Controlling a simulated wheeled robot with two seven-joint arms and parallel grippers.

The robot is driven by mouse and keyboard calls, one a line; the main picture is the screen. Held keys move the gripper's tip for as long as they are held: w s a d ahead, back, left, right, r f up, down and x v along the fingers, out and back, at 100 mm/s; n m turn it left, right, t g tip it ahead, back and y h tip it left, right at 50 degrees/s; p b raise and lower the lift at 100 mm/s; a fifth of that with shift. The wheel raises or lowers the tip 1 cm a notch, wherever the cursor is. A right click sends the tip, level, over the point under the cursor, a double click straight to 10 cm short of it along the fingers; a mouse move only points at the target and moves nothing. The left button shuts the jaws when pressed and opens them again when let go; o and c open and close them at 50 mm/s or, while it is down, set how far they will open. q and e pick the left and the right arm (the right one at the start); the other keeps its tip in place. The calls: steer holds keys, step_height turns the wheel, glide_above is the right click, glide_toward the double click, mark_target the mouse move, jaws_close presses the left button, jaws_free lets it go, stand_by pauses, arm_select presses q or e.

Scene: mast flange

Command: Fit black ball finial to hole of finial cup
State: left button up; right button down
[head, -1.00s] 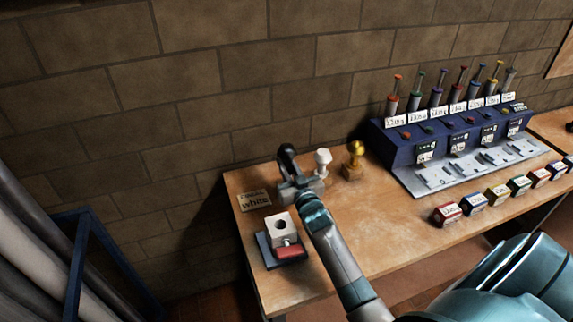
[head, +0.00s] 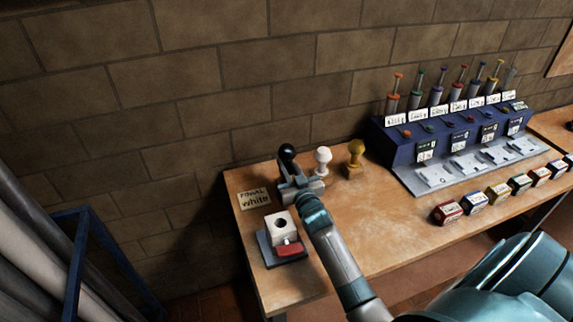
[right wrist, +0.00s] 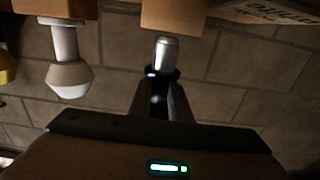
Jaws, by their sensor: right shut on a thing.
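The black ball finial (head: 287,152) stands above my right gripper (head: 292,186) at the back left of the bench. The gripper is shut on it. In the right wrist view, which looks upside down, its silver spigot (right wrist: 166,54) points at a wooden block (right wrist: 183,16); I cannot tell whether they touch. The fingers (right wrist: 161,100) close around its dark part. The finial cup (head: 274,229) is a white block with a dark, empty round hole in its top, in front of the gripper. My left gripper is not in view.
A white finial (head: 322,157) and a gold finial (head: 356,153) stand right of the held one. A red part (head: 289,250) sits beside the cup. A card (head: 254,199) reads "FINIAL white". A blue rack (head: 400,148) and several small boxes stand right. The bench's middle is clear.

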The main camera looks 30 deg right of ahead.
steer(key=shift+f+b, duration=0.6)
steer(key=shift+f, duration=0.3)
steer(key=shift+r, duration=0.2)
steer(key=shift+r+p, duration=0.85)
steer(key=shift+p, duration=0.15)
steer(key=shift+p, duration=0.35)
stand_by(1.4)
steer(key=shift+f+b, duration=0.75)
steer(key=shift+f, duration=0.25)
stand_by(0.3)
steer(key=c, duration=1.6)
jaws_free()
steer(key=shift+o, duration=0.2)
steer(key=shift+r, duration=0.1)
